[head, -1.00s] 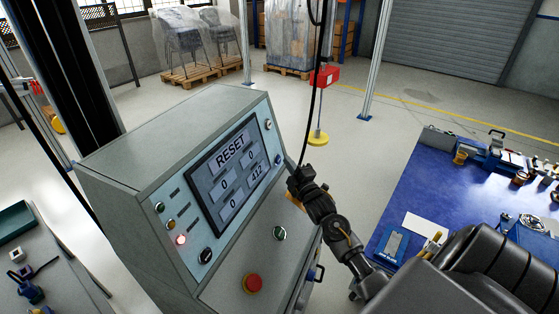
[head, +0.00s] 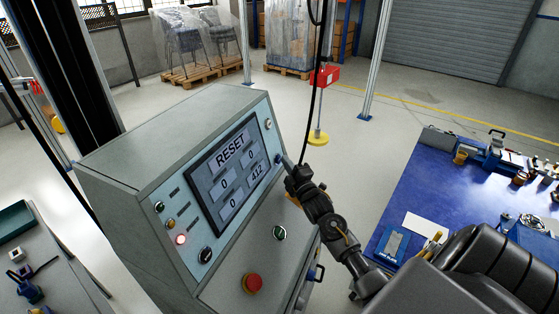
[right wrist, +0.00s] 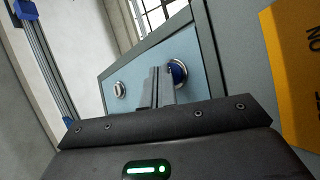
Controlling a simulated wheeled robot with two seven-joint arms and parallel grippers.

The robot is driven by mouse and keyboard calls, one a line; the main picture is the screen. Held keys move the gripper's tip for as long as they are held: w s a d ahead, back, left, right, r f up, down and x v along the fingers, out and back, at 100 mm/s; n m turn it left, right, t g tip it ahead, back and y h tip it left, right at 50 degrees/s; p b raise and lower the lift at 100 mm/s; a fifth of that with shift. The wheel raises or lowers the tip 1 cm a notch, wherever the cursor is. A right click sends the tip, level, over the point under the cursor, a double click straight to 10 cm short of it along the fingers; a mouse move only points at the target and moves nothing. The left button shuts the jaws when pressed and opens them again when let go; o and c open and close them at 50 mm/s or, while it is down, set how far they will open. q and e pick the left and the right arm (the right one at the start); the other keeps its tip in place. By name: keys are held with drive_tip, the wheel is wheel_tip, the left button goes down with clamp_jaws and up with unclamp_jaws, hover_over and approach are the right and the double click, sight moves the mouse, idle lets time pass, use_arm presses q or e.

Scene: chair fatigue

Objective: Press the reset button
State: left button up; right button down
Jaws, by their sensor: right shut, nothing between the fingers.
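The grey control cabinet has a sloped panel with a screen (head: 230,172) reading RESET, with several number boxes, one showing 412. A blue button (head: 278,158) sits at the panel's right edge; it also shows in the right wrist view (right wrist: 178,73), partly behind a fingertip. My right gripper (head: 285,162) is shut and empty, its fingertips right at the blue button. In the right wrist view its fingers (right wrist: 160,86) point at the panel, just left of the button's middle. I cannot tell whether they touch it. My left gripper is not in view.
A white button (head: 268,124) sits above the blue one. A lit lamp (head: 181,239), a black knob (head: 205,255), a green button (head: 279,233) and a red mushroom button (head: 252,283) are lower on the cabinet. A blue-topped workbench (head: 400,205) stands right.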

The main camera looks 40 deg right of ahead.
drive_tip(key=shift+w+a, duration=0.15)
drive_tip(key=shift+w, duration=0.2)
idle(0.9)
drive_tip(key=shift+s, duration=0.1)
drive_tip(key=shift+s+d+r+p, duration=0.1)
drive_tip(key=shift+s+d+p, duration=0.25)
drive_tip(key=shift+s, duration=0.25)
drive_tip(key=shift+s+d+r, duration=0.15)
drive_tip(key=shift+s+d, duration=0.05)
drive_tip(key=shift+s, duration=0.1)
drive_tip(key=s, duration=0.1)
drive_tip(key=s+d+p, duration=0.1)
drive_tip(key=s+d+r+p, duration=0.1)
drive_tip(key=shift+s, duration=0.35)
idle(0.7)
